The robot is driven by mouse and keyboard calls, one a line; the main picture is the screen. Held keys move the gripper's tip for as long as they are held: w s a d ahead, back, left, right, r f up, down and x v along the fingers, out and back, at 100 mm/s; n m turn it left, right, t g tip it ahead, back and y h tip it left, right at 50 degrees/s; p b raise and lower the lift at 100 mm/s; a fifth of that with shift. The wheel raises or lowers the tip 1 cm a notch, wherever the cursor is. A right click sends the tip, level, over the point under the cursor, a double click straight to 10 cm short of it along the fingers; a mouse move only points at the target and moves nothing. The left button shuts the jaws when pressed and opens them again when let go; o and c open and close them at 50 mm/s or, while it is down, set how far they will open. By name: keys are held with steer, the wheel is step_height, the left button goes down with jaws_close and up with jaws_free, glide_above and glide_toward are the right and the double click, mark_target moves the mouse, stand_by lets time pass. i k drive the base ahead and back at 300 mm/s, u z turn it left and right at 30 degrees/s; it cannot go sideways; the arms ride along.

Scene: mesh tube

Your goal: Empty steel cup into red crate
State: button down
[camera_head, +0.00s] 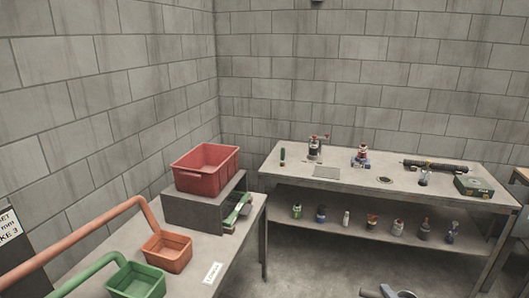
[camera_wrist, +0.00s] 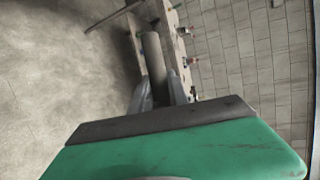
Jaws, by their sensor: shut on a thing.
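The red crate (camera_head: 206,168) stands upright on a grey block on the left table in the head view. I cannot see its floor well. In the wrist view my gripper (camera_wrist: 161,88) is shut on a plain grey cylinder, which looks like the steel cup (camera_wrist: 153,57). The cup is held between the two grey fingers, clear of the tables. Its inside does not show. At the bottom edge of the head view only a small dark piece of my arm's end (camera_head: 388,293) shows, well to the right of the crate.
An orange bin (camera_head: 167,252) and a green bin (camera_head: 136,281) with long handles sit at the left table's front. The grey block (camera_head: 194,212) has a green item beside it. The back workbench (camera_head: 300,172) holds several tools and bottles. Open floor lies between the tables.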

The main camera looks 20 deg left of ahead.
mark_target(208, 168)
steer(key=i, duration=2.75)
steer(key=u, duration=3.9)
steer(key=i, duration=0.5)
steer(key=z, duration=0.05)
